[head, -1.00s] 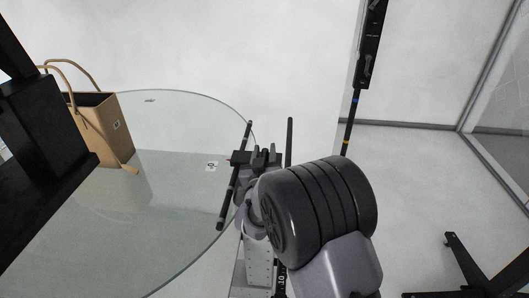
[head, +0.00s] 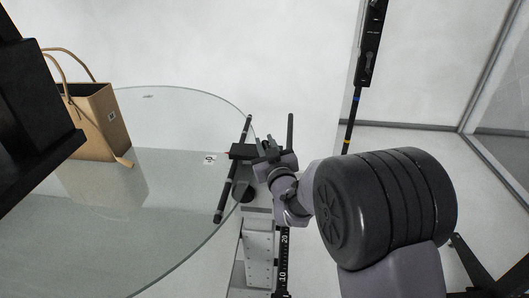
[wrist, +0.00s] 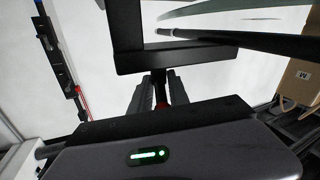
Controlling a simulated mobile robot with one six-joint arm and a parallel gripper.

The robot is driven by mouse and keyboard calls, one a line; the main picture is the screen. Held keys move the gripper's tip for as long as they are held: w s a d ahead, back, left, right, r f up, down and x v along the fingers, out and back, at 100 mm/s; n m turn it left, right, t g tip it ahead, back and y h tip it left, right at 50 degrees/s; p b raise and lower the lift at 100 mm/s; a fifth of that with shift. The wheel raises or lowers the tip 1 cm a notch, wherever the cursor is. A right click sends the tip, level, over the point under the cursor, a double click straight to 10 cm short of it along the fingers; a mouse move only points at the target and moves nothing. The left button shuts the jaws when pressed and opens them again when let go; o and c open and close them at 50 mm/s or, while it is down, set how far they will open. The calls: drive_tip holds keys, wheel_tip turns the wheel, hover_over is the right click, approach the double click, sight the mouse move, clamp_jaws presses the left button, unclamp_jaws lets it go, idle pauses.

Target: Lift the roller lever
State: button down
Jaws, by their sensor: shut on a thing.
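The roller lever (head: 242,151) is a black piece with a block in its middle, beside the glass edge in the head view. A long dark rod (head: 226,190) extends from it along that edge. In the wrist view it shows as a black frame (wrist: 175,61) with a short stem below. My gripper (head: 264,150) is to the right of the block, shut on the roller lever. In the wrist view my gripper's fingers (wrist: 159,93) are close around the stem. The exact contact is hidden by dark overlapping parts.
The round glass top (head: 165,235) fills the left side. A brown paper bag (head: 98,128) stands on it, with a small printed tag (head: 210,159) nearby. A dark upright pole (head: 352,115) stands at the right. Open floor lies beyond it.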

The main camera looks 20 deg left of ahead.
drive_tip(key=n+g+y, duration=0.2)
drive_tip(key=y, duration=0.1)
drive_tip(key=shift+w+d+n+g+b, duration=0.15)
drive_tip(key=shift+d+n+g+b, duration=0.1)
drive_tip(key=shift+n+g+b, duration=0.15)
drive_tip(key=n+g+y, duration=0.1)
drive_tip(key=n+g+y+p, duration=0.1)
drive_tip(key=g+y, duration=0.1)
drive_tip(key=shift+w+r+n+p, duration=0.15)
drive_tip(key=shift+n+p, duration=0.15)
drive_tip(key=n+g+y+p, duration=0.1)
drive_tip(key=g, duration=0.2)
drive_tip(key=n+g+p, duration=0.2)
drive_tip(key=shift+w+d+n+g+y, duration=0.1)
drive_tip(key=shift+n+g+y, duration=0.2)
drive_tip(key=shift+g+y, duration=0.1)
drive_tip(key=n+g+p, duration=0.1)
drive_tip(key=n+g, duration=0.1)
drive_tip(key=g, duration=0.1)
drive_tip(key=shift+f+n+g, duration=0.2)
drive_tip(key=shift+n+g, duration=0.7)
drive_tip(key=shift+g, duration=0.6)
drive_tip(key=shift+w+r+g, duration=0.1)
drive_tip(key=shift+g, duration=0.2)
drive_tip(key=c, duration=1.5)
unclamp_jaws()
drive_tip(key=shift+o, duration=0.2)
